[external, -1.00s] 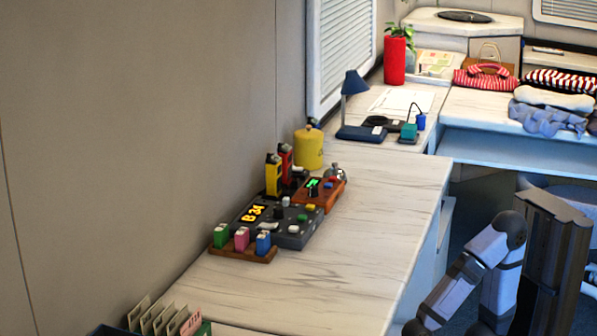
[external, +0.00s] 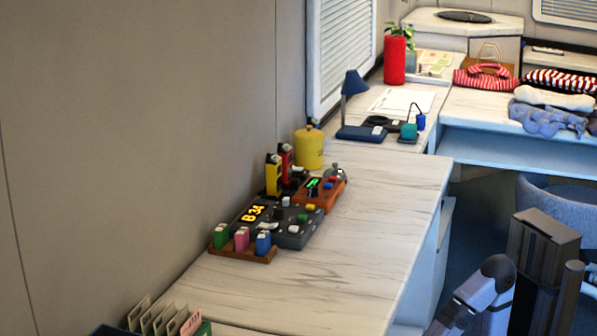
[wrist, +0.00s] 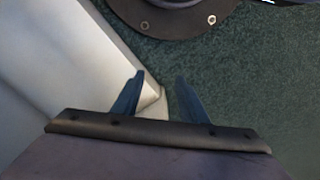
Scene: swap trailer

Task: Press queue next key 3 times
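A dark grey console (external: 268,233) with a lit yellow "B34" display (external: 254,213) lies on the marbled counter against the left wall. It carries several small keys, among them a white key (external: 295,228), a yellow one and a green one; I cannot read which is the queue next key. In the wrist view my gripper (wrist: 160,85) has its two dark fingers apart with nothing between them. Green floor and a pale panel show beyond the fingers. In the external view my arm is at the lower right, away from the counter, and the gripper itself is out of frame.
A wooden rack with green, pink and blue blocks (external: 241,240) stands in front of the console. A brown box with a green display (external: 317,190), a bell (external: 337,172), two handsets and a yellow canister (external: 309,149) stand behind. The counter's right part (external: 370,230) is clear.

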